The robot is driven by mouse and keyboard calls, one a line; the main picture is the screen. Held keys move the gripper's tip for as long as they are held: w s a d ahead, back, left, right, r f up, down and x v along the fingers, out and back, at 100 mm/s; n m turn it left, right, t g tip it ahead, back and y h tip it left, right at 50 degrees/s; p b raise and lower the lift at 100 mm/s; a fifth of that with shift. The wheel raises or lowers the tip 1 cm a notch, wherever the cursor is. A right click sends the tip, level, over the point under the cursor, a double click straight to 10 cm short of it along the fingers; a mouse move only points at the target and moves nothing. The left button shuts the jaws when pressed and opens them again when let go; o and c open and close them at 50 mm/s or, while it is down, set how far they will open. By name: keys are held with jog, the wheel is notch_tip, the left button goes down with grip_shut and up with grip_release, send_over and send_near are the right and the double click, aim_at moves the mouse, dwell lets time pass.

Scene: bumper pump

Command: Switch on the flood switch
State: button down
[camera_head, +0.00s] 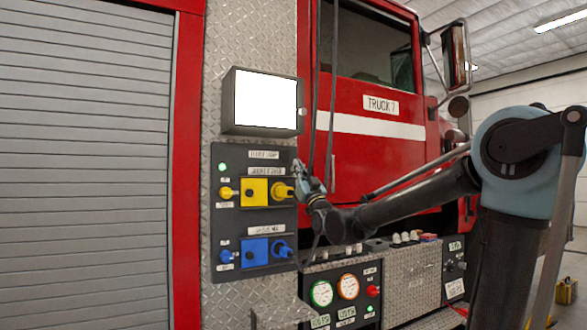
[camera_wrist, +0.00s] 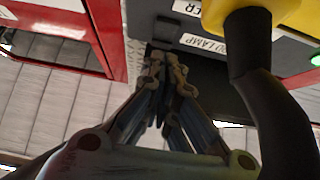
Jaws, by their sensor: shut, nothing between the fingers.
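The black control panel (camera_head: 232,240) is on the truck's side. Its top label (camera_head: 264,154) is hard to read in the head view. In the wrist view a label reading in part "LAMP" (camera_wrist: 203,43) sits beside a small dark part (camera_wrist: 166,30), which looks like the flood switch; its position is unclear. In the head view my gripper (camera_head: 298,168) is at the panel's upper right edge and covers that area. In the wrist view my gripper (camera_wrist: 165,65) is shut and empty, its tips close to the dark part; I cannot tell whether they touch it.
A green light (camera_head: 223,167) is lit at the panel's upper left. A screen box (camera_head: 229,128) is above. A dark hose (camera_wrist: 265,85) passes close on the gripper's right in the wrist view.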

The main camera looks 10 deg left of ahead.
jog(key=f+v, duration=0.1)
jog(key=v, duration=0.6)
jog(key=shift+w+f, duration=0.15)
jog(key=shift+f, duration=0.1)
jog(key=d+f+m+g+h, duration=0.25)
jog(key=d+f+h, duration=0.35)
jog(key=d+f, duration=0.55)
jog(key=d+f+m+g+h, duration=0.2)
jog(key=d+f+g+h, duration=0.35)
jog(key=f, duration=0.85)
jog(key=s+d+f+m+g+h, duration=0.1)
jog(key=s+d+f+g, duration=0.2)
jog(key=s+d+f, duration=0.2)
jog(key=s+d+f+m+g+h, duration=0.1)
jog(key=s+d+f+g, duration=0.3)
jog(key=s+f, duration=0.6)
jog(key=s+d+f+m+g+h, duration=0.1)
jog(key=s+d+f+g+h, duration=0.2)
jog(key=s+d+f, duration=0.4)
jog(key=s+d, duration=0.1)
jog(key=s, duration=0.4)
jog(key=shift+f, duration=0.25)
jog(key=shift+s+d, duration=0.1)
jog(key=shift+s, duration=0.05)
